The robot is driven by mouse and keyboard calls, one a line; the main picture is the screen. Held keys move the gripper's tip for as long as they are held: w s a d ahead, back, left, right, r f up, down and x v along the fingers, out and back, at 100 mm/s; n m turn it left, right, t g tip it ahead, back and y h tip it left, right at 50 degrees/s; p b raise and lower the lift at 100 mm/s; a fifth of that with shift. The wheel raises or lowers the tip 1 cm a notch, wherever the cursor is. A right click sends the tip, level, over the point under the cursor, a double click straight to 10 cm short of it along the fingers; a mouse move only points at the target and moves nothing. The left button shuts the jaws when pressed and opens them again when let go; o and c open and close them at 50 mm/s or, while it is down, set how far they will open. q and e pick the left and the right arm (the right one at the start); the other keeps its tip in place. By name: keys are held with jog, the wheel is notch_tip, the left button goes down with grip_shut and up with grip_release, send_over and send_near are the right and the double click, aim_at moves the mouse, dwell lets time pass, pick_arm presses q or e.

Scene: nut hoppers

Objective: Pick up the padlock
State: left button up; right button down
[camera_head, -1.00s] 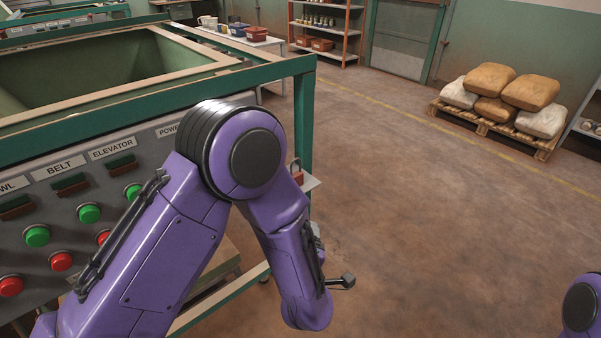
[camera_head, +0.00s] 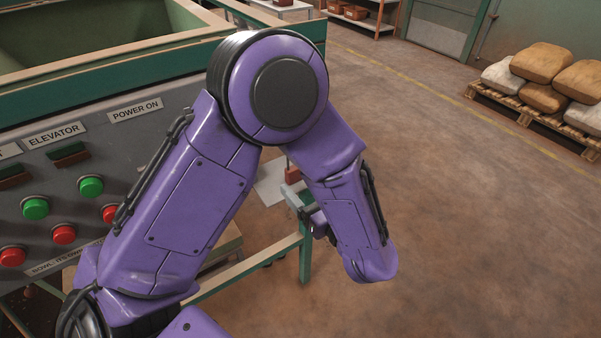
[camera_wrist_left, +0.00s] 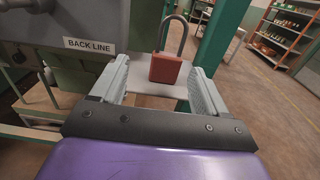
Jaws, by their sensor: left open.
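The padlock (camera_wrist_left: 166,67) has a red-brown body and a raised dark shackle. It stands upright on a small pale shelf (camera_wrist_left: 150,101) in the left wrist view. My left gripper (camera_wrist_left: 160,78) is open, with one grey finger on each side of the padlock in that view. I cannot tell whether either finger touches it. In the head view, the padlock (camera_head: 292,174) is partly hidden behind my left arm, and the gripper (camera_head: 294,196) shows just in front of it. My right gripper is out of view.
A control panel (camera_head: 125,135) with red and green buttons stands to the left under a green-framed hopper (camera_head: 150,60). A green post (camera_wrist_left: 222,38) rises close to the right finger. Open floor (camera_head: 440,200) lies to the right, with sacks on a pallet (camera_head: 540,118) at the back.

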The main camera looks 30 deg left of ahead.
pick_arm(q)
jog(key=x, duration=0.2)
jog(key=p+x, duration=0.1)
jog(key=x, duration=0.4)
jog(key=shift+w+a+r+p, duration=0.1)
jog(key=shift+w+a+p, duration=0.1)
jog(key=shift+w+p, duration=0.2)
jog(key=shift+w+a, duration=0.1)
jog(key=shift+a, duration=0.1)
jog(key=shift+d, duration=0.15)
jog(key=shift+c, duration=0.6)
jog(key=c, duration=1)
